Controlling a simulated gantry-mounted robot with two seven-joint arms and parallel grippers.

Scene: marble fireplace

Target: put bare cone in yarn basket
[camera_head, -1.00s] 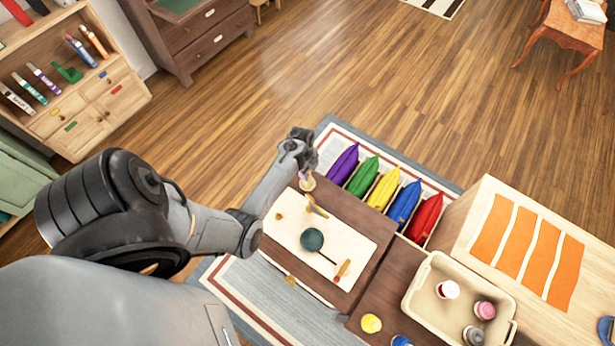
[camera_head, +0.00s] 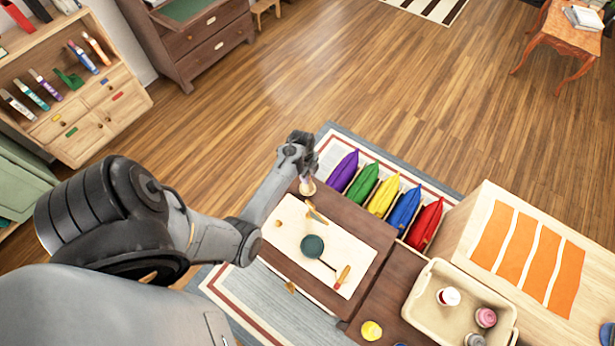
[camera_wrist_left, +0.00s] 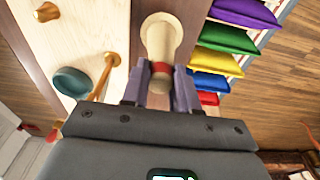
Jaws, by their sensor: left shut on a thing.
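A beige cone (camera_wrist_left: 161,38) with a red band stands out beyond my left fingers in the left wrist view. My left gripper (camera_wrist_left: 165,88) is shut on its narrow banded end. In the head view the left gripper (camera_head: 306,172) is over the back left part of the dark brown table, with the pale cone (camera_head: 308,187) just below the fingers. I cannot tell whether the cone's wide end touches the table. The cream yarn basket (camera_head: 414,300) is at the lower right and holds several yarn spools or cones. My right gripper is not in view.
A cream mat (camera_head: 290,250) on the table bears a dark green round thing (camera_head: 312,246) and small wooden pieces. Coloured cushions (camera_head: 383,194) line the table's back right side. A pale wooden table with orange strips (camera_head: 523,255) is at the right.

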